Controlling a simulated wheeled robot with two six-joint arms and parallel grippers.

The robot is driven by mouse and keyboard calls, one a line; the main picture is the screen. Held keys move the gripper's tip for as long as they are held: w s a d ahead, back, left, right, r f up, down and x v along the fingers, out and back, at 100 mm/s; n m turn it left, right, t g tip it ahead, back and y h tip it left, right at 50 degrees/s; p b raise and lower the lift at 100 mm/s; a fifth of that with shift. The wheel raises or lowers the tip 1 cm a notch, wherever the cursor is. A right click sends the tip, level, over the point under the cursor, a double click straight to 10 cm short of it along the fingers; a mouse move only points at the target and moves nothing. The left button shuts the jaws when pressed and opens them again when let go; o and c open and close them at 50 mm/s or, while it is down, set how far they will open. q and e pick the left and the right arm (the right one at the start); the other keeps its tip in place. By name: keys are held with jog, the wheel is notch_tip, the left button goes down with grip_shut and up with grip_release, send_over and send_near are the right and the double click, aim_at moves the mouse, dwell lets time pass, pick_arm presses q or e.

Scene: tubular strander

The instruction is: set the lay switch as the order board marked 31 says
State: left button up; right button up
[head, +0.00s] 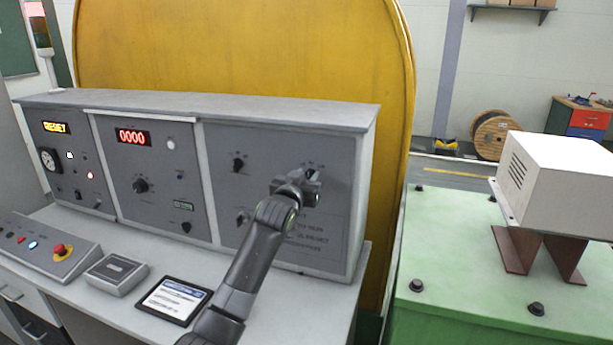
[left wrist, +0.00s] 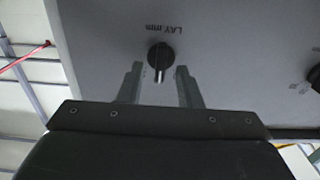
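The lay switch (left wrist: 160,56) is a dark round knob under an upside-down "LAY mm" label in the left wrist view. Its narrow lower part points down in that picture, between my fingertips. My left gripper (left wrist: 160,69) is open, one finger on each side of the knob, with gaps visible. In the head view my left gripper (head: 298,190) is at the right panel of the grey console (head: 270,150) and hides most of the switch.
Other knobs (head: 238,164) sit left of my gripper on the same panel. The display (head: 131,137) reads 0000. A button box with a red emergency stop (head: 62,250) stands on the desk at left. A green machine bed (head: 470,290) lies to the right.

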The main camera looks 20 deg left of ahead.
pick_arm(q)
jog(key=shift+w, duration=0.1)
jog(key=shift+c, duration=0.3)
grip_shut()
jog(key=shift+m, duration=0.3)
jog(key=m+p, duration=0.1)
jog(key=m, duration=0.2)
jog(key=shift+d+m, duration=0.15)
jog(key=shift+m, duration=0.15)
jog(key=m+p, duration=0.1)
jog(key=m, duration=0.3)
jog(key=shift+d+f+m+p, duration=0.1)
jog(key=shift+d+m+p, duration=0.05)
jog(key=shift+m+p, duration=0.15)
